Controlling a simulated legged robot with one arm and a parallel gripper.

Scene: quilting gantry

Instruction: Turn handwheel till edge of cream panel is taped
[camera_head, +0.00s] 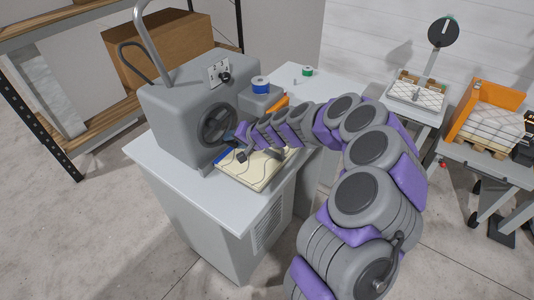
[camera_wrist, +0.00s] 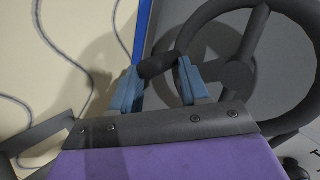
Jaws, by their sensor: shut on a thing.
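The dark handwheel (camera_head: 217,121) is on the front of the grey machine. In the wrist view its rim and spokes (camera_wrist: 243,48) fill the right side. My gripper (camera_wrist: 158,74) is shut on a dark handle at the wheel's left rim, with a blue finger on each side. In the head view my gripper (camera_head: 240,143) is beside the wheel, partly hidden by its own arm. The cream panel (camera_head: 266,173) lies on the cabinet top below, with dark curved lines; it also shows in the wrist view (camera_wrist: 50,85). A blue strip (camera_head: 222,156) runs along its machine-side edge.
The grey machine (camera_head: 180,105) stands on a pale cabinet (camera_head: 190,205). A blue spool (camera_head: 260,83) and a green spool (camera_head: 307,71) are behind. A shelf with a cardboard box (camera_head: 160,45) is at back left; carts with an orange bin (camera_head: 470,105) are at right.

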